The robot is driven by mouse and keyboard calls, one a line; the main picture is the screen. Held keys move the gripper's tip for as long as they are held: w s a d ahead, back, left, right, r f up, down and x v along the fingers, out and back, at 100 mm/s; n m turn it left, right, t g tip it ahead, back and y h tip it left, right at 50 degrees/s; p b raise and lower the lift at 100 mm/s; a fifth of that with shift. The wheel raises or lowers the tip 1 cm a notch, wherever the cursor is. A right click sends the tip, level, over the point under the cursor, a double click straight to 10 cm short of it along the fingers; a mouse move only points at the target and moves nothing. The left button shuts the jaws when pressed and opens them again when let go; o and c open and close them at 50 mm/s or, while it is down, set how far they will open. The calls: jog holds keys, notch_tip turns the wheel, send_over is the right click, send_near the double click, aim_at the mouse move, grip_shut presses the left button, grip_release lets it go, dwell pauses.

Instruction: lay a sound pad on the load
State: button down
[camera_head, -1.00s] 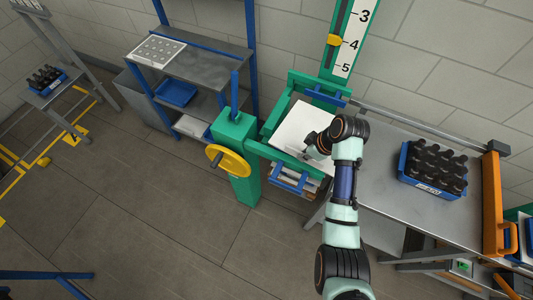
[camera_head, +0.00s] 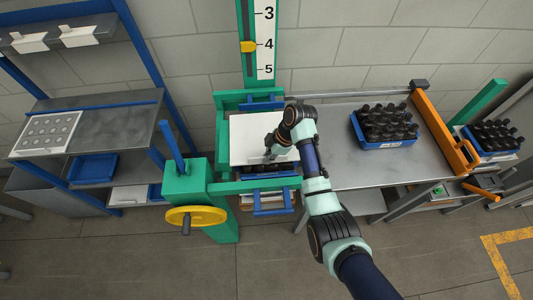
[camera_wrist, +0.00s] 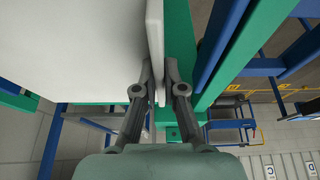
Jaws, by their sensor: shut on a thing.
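A plain white pad (camera_head: 258,136) lies over the green lift frame (camera_head: 222,150), roughly level. My gripper (camera_head: 270,153) is shut on the pad's near right part. In the wrist view the fingers (camera_wrist: 159,88) pinch the pad's edge, and the pad's white face (camera_wrist: 80,45) fills the upper left. Dark bottle tops (camera_head: 262,168) show just under the pad's near edge, inside the frame. The pad hides the rest of that load. I cannot tell whether the pad touches the bottles.
A blue crate of dark bottles (camera_head: 384,143) stands on the grey table (camera_head: 345,175) to the right, with another crate (camera_head: 490,152) beyond the orange gate (camera_head: 440,130). A yellow handwheel (camera_head: 195,216) juts out front left. A white sheet with round marks (camera_head: 47,134) lies on the left shelf.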

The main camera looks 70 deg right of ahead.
aim_at(277, 157)
jog(key=shift+f+b, duration=2.35)
jog(key=shift+f, duration=0.6)
jog(key=shift+f+b, duration=0.55)
jog(key=shift+f, duration=0.3)
jog(key=c, duration=1.2)
grip_release()
jog(key=v, duration=0.7)
jog(key=shift+s+r, duration=0.1)
jog(key=shift+r, duration=0.2)
